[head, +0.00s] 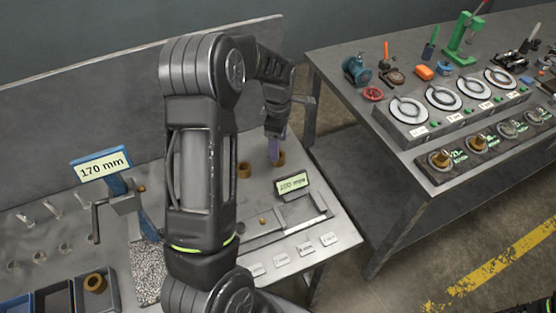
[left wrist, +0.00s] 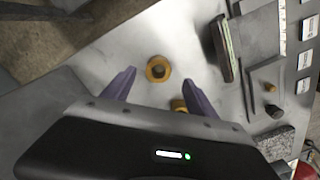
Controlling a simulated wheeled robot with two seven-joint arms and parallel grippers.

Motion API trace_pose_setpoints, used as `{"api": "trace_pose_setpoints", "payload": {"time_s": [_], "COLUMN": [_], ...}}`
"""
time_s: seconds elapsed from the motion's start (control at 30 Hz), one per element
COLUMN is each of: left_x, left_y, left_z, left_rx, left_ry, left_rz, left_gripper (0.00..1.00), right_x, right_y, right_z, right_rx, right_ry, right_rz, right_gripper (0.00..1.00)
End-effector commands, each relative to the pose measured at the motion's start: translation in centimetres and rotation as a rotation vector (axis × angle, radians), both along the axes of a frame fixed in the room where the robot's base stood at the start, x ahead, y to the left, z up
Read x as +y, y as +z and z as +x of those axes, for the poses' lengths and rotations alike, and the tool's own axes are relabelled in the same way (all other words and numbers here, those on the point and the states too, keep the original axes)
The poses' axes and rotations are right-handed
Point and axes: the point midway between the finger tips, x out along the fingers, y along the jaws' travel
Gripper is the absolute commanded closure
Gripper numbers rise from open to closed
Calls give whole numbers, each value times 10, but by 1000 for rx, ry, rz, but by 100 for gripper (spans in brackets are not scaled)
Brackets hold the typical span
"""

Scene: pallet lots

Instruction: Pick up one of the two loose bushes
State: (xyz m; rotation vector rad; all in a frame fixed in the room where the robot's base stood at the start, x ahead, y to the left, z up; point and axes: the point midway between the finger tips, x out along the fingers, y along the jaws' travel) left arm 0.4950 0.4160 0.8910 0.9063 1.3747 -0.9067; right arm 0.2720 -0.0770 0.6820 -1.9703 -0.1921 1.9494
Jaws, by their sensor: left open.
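Two loose bronze bushes stand upright on the grey bench top. The right-hand bush (head: 279,158) is just below my left gripper (head: 275,157). In the left wrist view this bush (left wrist: 158,69) shows between and slightly beyond the two purple fingertips (left wrist: 160,77), with space on both sides. The other bush (head: 244,170) stands to the left in the head view; in the left wrist view it (left wrist: 178,105) is partly hidden by my gripper body. My left gripper is open and empty, pointing down. My right gripper is not in view.
A small display (head: 292,183) stands close to the bushes. A grey fixture (head: 290,215) and several label plates lie nearer. Another bush (head: 95,283) sits in a tray at lower left. A second bench (head: 400,145) with gauges stands right, across a gap.

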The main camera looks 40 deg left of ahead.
Motion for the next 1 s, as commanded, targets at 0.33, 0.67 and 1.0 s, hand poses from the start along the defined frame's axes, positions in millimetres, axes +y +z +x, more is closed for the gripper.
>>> {"api": "trace_pose_setpoints", "payload": {"time_s": [0.33, 0.67, 1.0], "left_x": [1, 2, 2], "left_y": [-18, -52, -51], "left_z": [1, 3, 3], "left_rx": [0, -1, 0], "left_ry": [1, 1, 0], "left_rz": [0, 0, 0], "left_gripper": [33, 33, 33], "right_x": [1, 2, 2], "right_y": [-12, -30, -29], "right_z": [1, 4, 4], "right_rx": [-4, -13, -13], "right_ry": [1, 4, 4], "right_rz": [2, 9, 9], "right_gripper": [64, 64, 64]}}
